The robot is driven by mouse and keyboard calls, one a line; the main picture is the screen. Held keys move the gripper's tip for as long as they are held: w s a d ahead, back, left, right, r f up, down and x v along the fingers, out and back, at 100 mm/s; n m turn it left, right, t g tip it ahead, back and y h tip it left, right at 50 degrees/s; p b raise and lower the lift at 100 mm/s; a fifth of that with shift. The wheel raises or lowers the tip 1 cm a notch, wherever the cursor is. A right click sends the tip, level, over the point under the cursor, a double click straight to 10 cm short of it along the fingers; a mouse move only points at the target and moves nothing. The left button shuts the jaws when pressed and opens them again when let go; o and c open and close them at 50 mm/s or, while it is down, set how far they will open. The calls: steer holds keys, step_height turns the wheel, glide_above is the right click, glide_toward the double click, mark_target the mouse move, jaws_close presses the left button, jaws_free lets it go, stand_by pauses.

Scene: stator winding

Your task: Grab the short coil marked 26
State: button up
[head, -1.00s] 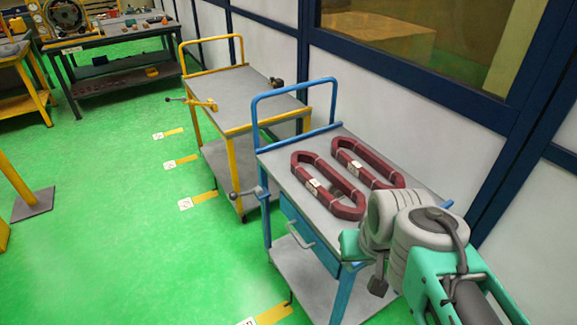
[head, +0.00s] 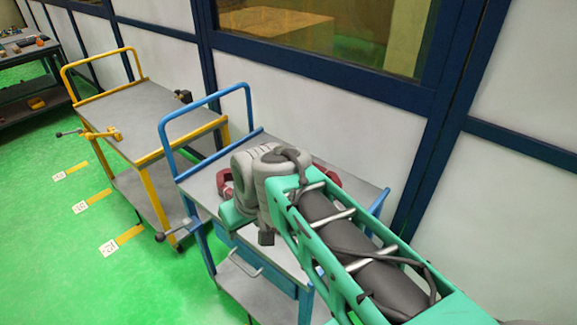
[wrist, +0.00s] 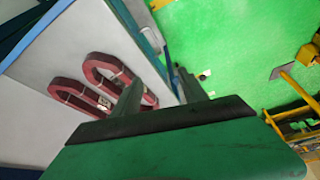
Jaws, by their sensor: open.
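Two dark red, elongated loop coils with pale bands lie side by side on the blue cart's grey top. In the wrist view these are the left coil (wrist: 80,88) and the right coil (wrist: 112,64). In the head view only small red bits show on either side of my arm (head: 226,184), the rest being hidden behind it. I cannot read a number on either coil. My gripper (wrist: 160,88) is open, its two dark fingers apart with nothing seen between them. Its left finger overlaps part of the right coil in the wrist view; I cannot tell the height between them.
The blue cart (head: 358,187) stands against the white wall panels, with a handle rail at its left end. A yellow cart (head: 130,100) with a clamp on its edge stands to the left. Green floor (head: 60,240) is open in front of the carts.

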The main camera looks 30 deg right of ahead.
steer(key=w+d+f+n+t+y+b, duration=0.1)
steer(key=w+d+f+b, duration=0.15)
steer(key=w+d, duration=0.5)
steer(key=w+d+f+n+t+y+b, duration=0.1)
steer(key=w+d+f, duration=0.3)
steer(key=w, duration=0.6)
steer(key=w+d+f+t, duration=0.1)
steer(key=d+f, duration=0.2)
steer(key=d, duration=0.3)
steer(key=w+d+f+t+y+b, duration=0.1)
steer(key=w+d+f+t, duration=0.1)
steer(key=d, duration=0.4)
steer(key=w+d+f+n+t+b, duration=0.1)
steer(key=w+d+f+t, duration=0.1)
steer(key=d+f, duration=0.2)
steer(key=shift+d+f+y, duration=0.1)
steer(key=shift+d+y, duration=0.2)
steer(key=shift+d, duration=1.1)
steer(key=p+x, duration=0.1)
steer(key=x, duration=0.6)
steer(key=shift+w+f+p, duration=0.1)
steer(key=shift+w+p, duration=0.3)
steer(key=shift+w, duration=0.05)
steer(key=shift+s, duration=0.1)
jaws_close()
